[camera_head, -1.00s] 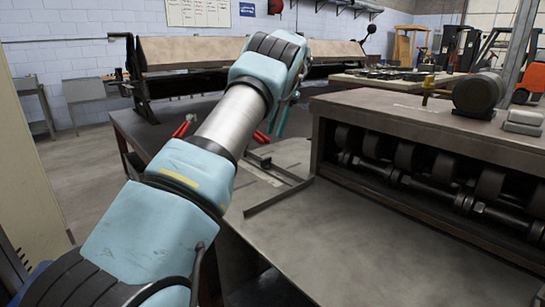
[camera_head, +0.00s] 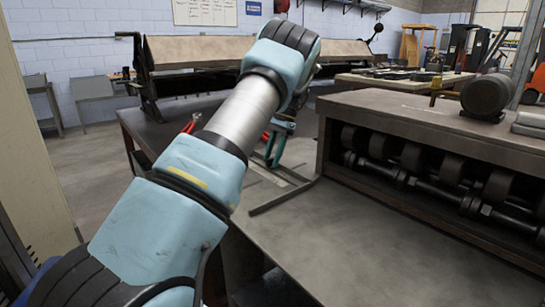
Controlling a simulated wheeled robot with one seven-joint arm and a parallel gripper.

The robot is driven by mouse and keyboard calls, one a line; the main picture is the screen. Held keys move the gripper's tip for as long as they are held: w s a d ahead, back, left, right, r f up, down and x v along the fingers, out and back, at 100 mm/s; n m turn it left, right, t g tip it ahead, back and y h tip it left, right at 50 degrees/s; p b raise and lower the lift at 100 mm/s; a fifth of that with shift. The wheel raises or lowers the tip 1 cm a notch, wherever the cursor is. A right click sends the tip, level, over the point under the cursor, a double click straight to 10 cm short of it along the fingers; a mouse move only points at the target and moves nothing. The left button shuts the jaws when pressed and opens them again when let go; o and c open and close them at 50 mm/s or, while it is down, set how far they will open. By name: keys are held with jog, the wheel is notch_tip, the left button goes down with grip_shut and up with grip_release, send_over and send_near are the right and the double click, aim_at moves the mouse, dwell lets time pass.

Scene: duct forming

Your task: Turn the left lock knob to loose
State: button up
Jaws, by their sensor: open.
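My gripper (camera_head: 273,162) shows beyond my forearm, its teal fingers pointing down over the work table. It is open, and I see nothing between the fingers. My arm hides part of it. No lock knob can be made out for certain.
A metal guide bar (camera_head: 285,196) lies on the work table (camera_head: 340,240) near the machine. Red handles (camera_head: 192,122) show left of my forearm. A dark motor (camera_head: 488,96) sits on the machine. The table's front right is clear. A long bending brake (camera_head: 200,52) stands behind.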

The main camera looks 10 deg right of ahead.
grip_shut()
dwell(0.3)
jog(key=shift+n+p, duration=0.3)
jog(key=shift+p, duration=0.1)
jog(key=n+g+p, duration=0.1)
jog(key=n+p, duration=0.1)
jog(key=shift+r+h+p, duration=0.15)
jog(key=shift+h+p, duration=0.15)
jog(key=shift+h, duration=0.1)
jog(key=shift+w+f+n+g+h+p, duration=0.15)
jog(key=shift+n+h+p, duration=0.3)
jog(key=shift+n, duration=0.75)
jog(key=shift+s+f+n+g+h+p, duration=0.1)
jog(key=shift+n+g+h+p, duration=0.3)
jog(key=shift+n, duration=0.8)
grip_release()
jog(key=shift+a, duration=0.1)
jog(key=shift+t, duration=0.25)
